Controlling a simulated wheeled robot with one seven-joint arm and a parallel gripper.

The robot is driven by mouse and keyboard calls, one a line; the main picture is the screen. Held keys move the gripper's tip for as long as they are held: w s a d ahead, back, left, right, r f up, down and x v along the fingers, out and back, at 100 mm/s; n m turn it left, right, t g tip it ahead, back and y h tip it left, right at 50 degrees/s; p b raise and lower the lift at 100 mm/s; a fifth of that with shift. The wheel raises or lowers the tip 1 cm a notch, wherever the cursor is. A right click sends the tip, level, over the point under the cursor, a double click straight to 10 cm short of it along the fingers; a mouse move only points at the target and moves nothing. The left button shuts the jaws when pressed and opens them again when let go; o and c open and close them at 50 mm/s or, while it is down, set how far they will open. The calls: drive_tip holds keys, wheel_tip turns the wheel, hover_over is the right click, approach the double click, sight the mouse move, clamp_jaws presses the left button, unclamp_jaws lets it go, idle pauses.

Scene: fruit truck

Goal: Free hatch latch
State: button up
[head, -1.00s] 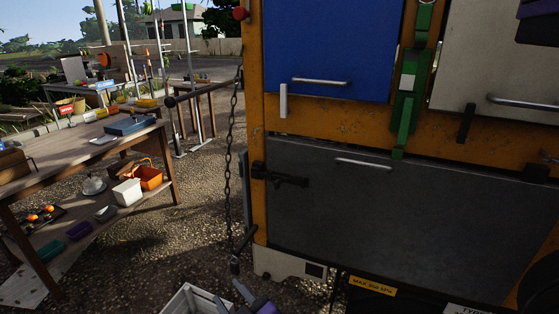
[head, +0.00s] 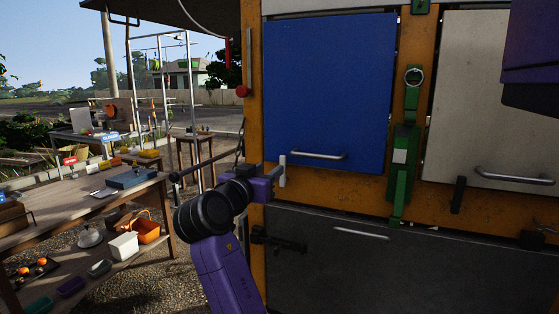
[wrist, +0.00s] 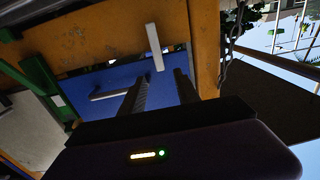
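A blue hatch (head: 330,95) with a silver handle sits in the orange truck side. A white upright latch bar (head: 282,170) overlaps its lower left corner. It also shows in the wrist view (wrist: 154,47), where the picture is turned about upside down. My gripper (head: 273,173) is beside the white latch in the head view, its fingertips partly hidden. In the wrist view my gripper (wrist: 161,76) has its two dark fingers apart, and the latch appears between and just beyond their tips. I cannot tell whether they touch it.
A grey lower panel (head: 380,270) carries a black latch (head: 278,241). A green strap (head: 402,160) hangs right of the blue hatch. A pale hatch (head: 490,90) has a black latch bar (head: 457,195). A wooden table (head: 75,200) stands left.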

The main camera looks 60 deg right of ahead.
sight(282, 160)
drive_tip(key=d+p, duration=0.1)
drive_tip(key=d, duration=0.2)
drive_tip(key=d+p, duration=0.1)
drive_tip(key=d, duration=0.2)
drive_tip(key=shift+w+d+r, duration=0.2)
drive_tip(key=shift+d, duration=0.15)
drive_tip(key=shift+w+d+f, duration=0.1)
drive_tip(key=shift+d, duration=0.45)
clamp_jaws()
idle(0.7)
